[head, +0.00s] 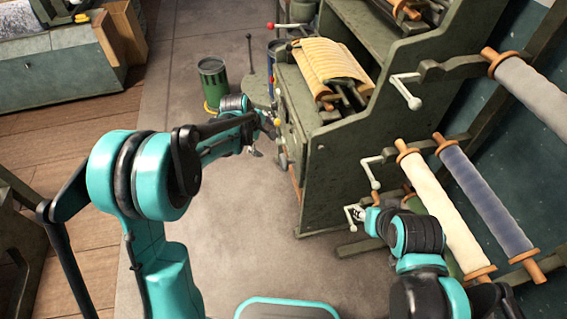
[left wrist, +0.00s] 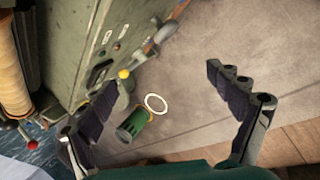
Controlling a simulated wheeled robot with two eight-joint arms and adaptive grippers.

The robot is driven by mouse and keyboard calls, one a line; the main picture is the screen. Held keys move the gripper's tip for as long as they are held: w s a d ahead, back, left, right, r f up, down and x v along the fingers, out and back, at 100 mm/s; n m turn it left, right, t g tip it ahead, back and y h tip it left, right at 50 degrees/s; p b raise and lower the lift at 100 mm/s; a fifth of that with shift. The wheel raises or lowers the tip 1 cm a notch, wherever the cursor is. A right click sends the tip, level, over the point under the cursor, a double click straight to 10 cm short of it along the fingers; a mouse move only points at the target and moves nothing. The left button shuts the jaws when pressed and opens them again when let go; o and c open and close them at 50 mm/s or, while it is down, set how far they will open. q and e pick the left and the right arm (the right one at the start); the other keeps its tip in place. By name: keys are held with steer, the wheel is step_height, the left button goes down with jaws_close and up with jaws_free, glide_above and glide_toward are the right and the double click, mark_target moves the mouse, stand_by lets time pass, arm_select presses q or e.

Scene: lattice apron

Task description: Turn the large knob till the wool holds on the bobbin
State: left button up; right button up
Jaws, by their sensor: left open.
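My left gripper (head: 264,135) is beside the front of the green machine cabinet (head: 335,165). In the left wrist view its fingers (left wrist: 162,84) are spread wide with nothing between them. A grey rounded part (left wrist: 167,32), perhaps the large knob, stands out from the cabinet front beyond the fingers, apart from them. A small yellow ball (left wrist: 124,74) is near one finger. Wool-wound bobbins hang at the right: cream (head: 440,205), blue-grey (head: 487,200) and grey (head: 535,92).
A green can (head: 212,82) stands on the floor behind my left gripper; it also shows in the left wrist view (left wrist: 132,125), near a pale ring (left wrist: 156,103). White-ended cranks (head: 405,92) jut from the bobbin rack. The grey floor (head: 240,220) before the cabinet is clear.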

mark_target(283, 163)
arm_select(q)
steer(key=w+d+f+n+b, duration=0.1)
steer(key=w+f+n, duration=0.1)
steer(key=f, duration=0.7)
steer(key=w+d+f+n+b, duration=0.1)
steer(key=w+f, duration=0.3)
steer(key=f, duration=0.4)
steer(key=w+d+f+n+g+h+b, duration=0.1)
steer(key=w+d+f+n, duration=0.2)
steer(key=f, duration=0.6)
steer(key=shift+w+d+f+n, duration=0.25)
steer(key=shift+w+f+n, duration=0.15)
steer(key=shift+w, duration=0.15)
steer(key=shift+r, duration=0.1)
steer(key=c, duration=1.2)
